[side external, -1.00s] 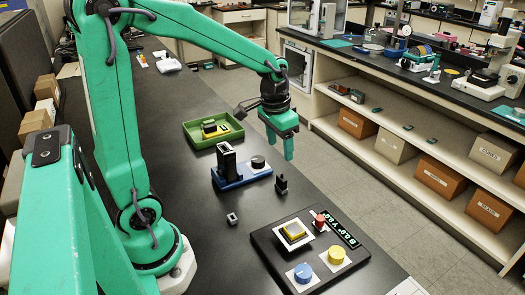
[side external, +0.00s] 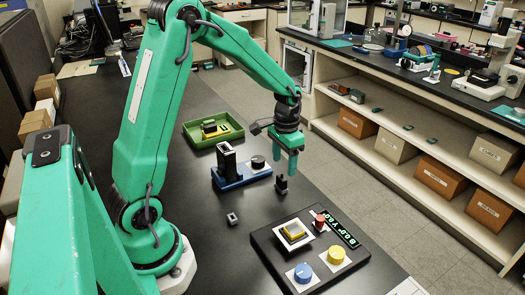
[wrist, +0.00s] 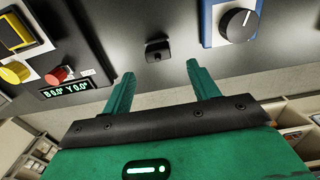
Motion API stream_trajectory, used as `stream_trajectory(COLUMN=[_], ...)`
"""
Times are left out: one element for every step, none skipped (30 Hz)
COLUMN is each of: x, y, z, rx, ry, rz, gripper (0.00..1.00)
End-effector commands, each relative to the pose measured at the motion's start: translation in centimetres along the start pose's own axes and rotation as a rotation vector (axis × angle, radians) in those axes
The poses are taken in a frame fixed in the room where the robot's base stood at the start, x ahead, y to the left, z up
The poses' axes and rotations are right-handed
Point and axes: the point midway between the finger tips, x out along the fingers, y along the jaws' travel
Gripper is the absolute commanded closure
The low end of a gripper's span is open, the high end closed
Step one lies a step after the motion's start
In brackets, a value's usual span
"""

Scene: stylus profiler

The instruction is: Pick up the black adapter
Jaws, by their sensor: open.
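A small black piece with a wider base and a narrow top, which looks like the black adapter (side external: 281,186), stands on the dark bench between the blue-based unit and the control panel. It also shows in the wrist view (wrist: 157,51), just beyond the fingertips and between their lines. My green gripper (side external: 286,168) is just above it in the side view, fingers pointing down. In the wrist view my gripper (wrist: 160,72) has its two fingers apart with nothing between them. Whether a finger touches the piece cannot be told.
The blue base (side external: 232,182) with a black post and knob is to the left. The black control panel (side external: 272,246) with knobs and a display is nearer the camera. A small grey-black cube (side external: 232,219) lies on the bench. A green tray (side external: 194,141) is farther back.

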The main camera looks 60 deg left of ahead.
Motion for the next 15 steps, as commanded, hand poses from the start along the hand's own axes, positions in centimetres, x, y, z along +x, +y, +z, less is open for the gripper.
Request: stream_trajectory(x=[0.5, 0.7, 0.9, 1.0, 1.1, 1.1, 1.1, 1.1, 1.2, 1.2, 1.3, 1.4, 1.6, 1.8, 2.1], y=[0.0, 0.0, 0.0, 0.0, 0.0, 0.0, 0.0, 0.0, 0.0, 0.0, 0.0, 0.0, 0.1, 0.1, 0.1], z=[0.0, 0.0, 0.0, 0.0, 0.0, 0.0, 0.0, 0.0, 0.0, 0.0, 0.0, 0.1, 0.1, 0.1, 0.1], rx=[0.0, 0.0, 0.0, 0.0, 0.0, 0.0, 0.0, 0.0, 0.0, 0.0, 0.0, 0.0, 0.0, 0.0, 0.0], ry=[-0.001, -0.001, -0.001, -0.001, 0.0, 0.001, 0.001, 0.001, 0.001, 0.001, 0.0, 0.0, -0.001, -0.001, -0.002], rz=[0.0, 0.0, 0.0, 0.0, 0.0, 0.0, 0.0, 0.0, 0.0, 0.0, 0.0, 0.0, 0.0, 0.0, 0.0], gripper=[0.4, 0.4, 0.4, 0.4, 0.4, 0.4, 0.4, 0.4, 0.4, 0.4, 0.4, 0.4, 0.4, 0.4, 0.4])
